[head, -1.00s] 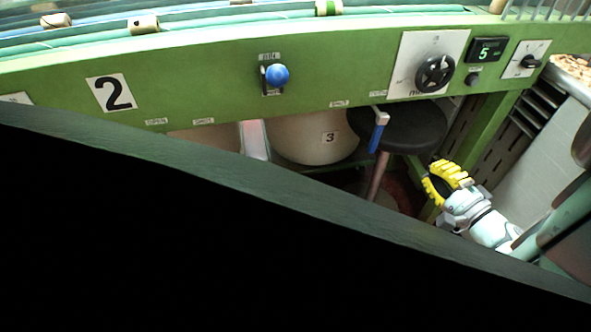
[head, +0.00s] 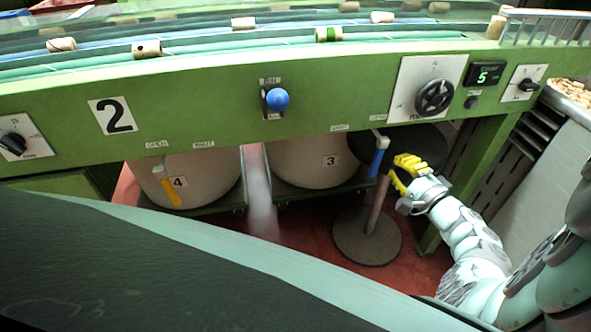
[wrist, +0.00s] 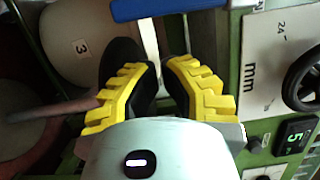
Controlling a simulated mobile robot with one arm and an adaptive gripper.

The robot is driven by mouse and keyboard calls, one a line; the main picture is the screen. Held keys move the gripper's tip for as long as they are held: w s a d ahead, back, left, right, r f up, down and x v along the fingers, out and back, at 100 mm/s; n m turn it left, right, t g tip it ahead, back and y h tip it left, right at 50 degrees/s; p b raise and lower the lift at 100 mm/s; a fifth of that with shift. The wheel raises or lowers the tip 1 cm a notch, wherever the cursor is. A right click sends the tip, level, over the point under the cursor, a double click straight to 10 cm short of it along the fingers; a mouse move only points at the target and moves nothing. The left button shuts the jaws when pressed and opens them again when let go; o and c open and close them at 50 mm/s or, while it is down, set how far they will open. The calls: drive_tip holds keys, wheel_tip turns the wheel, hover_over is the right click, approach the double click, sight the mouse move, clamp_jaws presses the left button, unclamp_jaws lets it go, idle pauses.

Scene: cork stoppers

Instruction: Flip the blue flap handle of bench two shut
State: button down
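The green bench front (head: 200,106) carries a black "2" on a white plate (head: 113,116). A blue flap handle (head: 378,158) hangs down from a metal bracket under its lower edge, right of the middle. My gripper (head: 393,167), with yellow ribbed fingers, is just right of the handle's lower end. In the wrist view a blue bar (wrist: 165,8), likely this handle, crosses the top edge beyond the fingertips. My gripper (wrist: 161,66) is open with nothing between its fingers. I see no contact with the handle. The flap itself cannot be made out.
A yellow handle (head: 171,193) hangs by bin 4 (head: 215,172). Bin 3 (head: 300,165) is under the bench, left of the blue handle. A black stool seat (head: 430,143) is behind my gripper. A blue ball knob (head: 277,99) and a black handwheel (head: 434,97) sit on the bench front.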

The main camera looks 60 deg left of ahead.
drive_tip(key=s, duration=0.1)
drive_tip(key=s+a, duration=0.1)
drive_tip(key=shift+s+r, duration=0.1)
drive_tip(key=shift+s, duration=0.2)
drive_tip(key=shift+s+m, duration=0.2)
drive_tip(key=shift+m, duration=0.4)
idle(0.3)
drive_tip(key=shift+s+a+f+m, duration=0.1)
drive_tip(key=shift+s+f+m, duration=0.1)
drive_tip(key=shift+m, duration=0.2)
drive_tip(key=s+a+r+m+t+p, duration=0.1)
drive_tip(key=s+r+m+t+p, duration=0.1)
drive_tip(key=m, duration=0.7)
drive_tip(key=s+a+r+m+t+y+p, duration=0.1)
drive_tip(key=s+a+r+m+t+p, duration=0.1)
drive_tip(key=s+m+p, duration=0.3)
drive_tip(key=shift+s+a+r+m+t, duration=0.15)
drive_tip(key=shift+s+m+t, duration=0.5)
drive_tip(key=shift+m, duration=1.55)
drive_tip(key=shift+w, duration=0.1)
